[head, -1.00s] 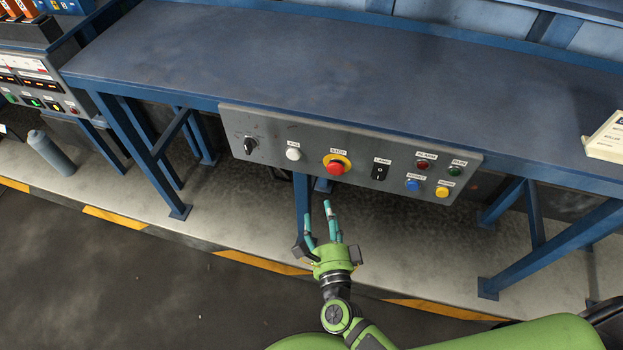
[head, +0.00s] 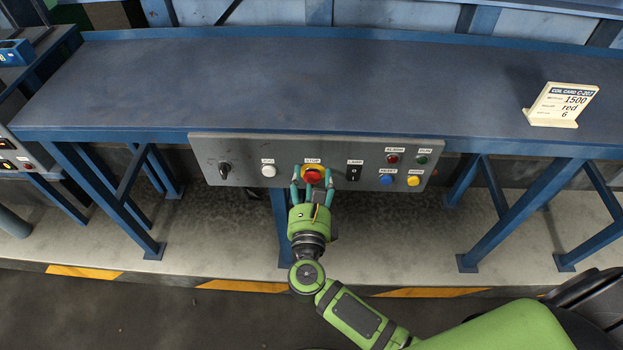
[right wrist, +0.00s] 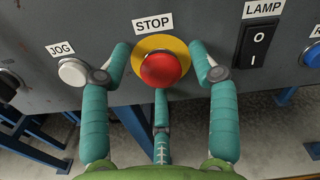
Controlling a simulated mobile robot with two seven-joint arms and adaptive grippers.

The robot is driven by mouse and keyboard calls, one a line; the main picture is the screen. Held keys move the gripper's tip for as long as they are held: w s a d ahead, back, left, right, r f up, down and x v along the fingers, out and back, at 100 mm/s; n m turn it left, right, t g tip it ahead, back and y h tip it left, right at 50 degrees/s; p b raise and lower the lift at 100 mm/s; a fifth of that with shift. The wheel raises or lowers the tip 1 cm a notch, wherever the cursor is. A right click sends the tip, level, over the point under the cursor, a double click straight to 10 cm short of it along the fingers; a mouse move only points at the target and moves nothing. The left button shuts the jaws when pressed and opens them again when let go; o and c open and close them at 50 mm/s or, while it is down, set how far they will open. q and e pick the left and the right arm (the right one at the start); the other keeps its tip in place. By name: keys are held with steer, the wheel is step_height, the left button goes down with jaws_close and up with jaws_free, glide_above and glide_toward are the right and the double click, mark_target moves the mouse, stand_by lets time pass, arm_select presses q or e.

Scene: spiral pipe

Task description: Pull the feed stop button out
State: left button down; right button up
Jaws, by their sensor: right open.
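The red stop button (head: 312,175) sits on a yellow disc under a "STOP" label on the grey panel. It also shows in the right wrist view (right wrist: 161,70). My right gripper (head: 311,181) is open in front of the panel, its teal fingers around the button. In the right wrist view, one finger of the gripper (right wrist: 160,62) is on each side of the red head and a third is below it. Gaps show between the side fingers and the red head; contact with the yellow disc cannot be told. My left gripper is out of view.
The white JOG button (right wrist: 73,72) is close to the left finger, and the black LAMP switch (right wrist: 257,44) is right of the right finger. A blue bench (head: 330,85) extends above the panel. A coil card (head: 561,105) stands on it.

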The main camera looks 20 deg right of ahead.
jaws_close()
steer(key=shift+s+a, duration=0.1)
steer(key=shift+s, duration=0.15)
stand_by(0.3)
jaws_free()
steer(key=shift+s+a+r, duration=0.1)
steer(key=shift+s, duration=0.05)
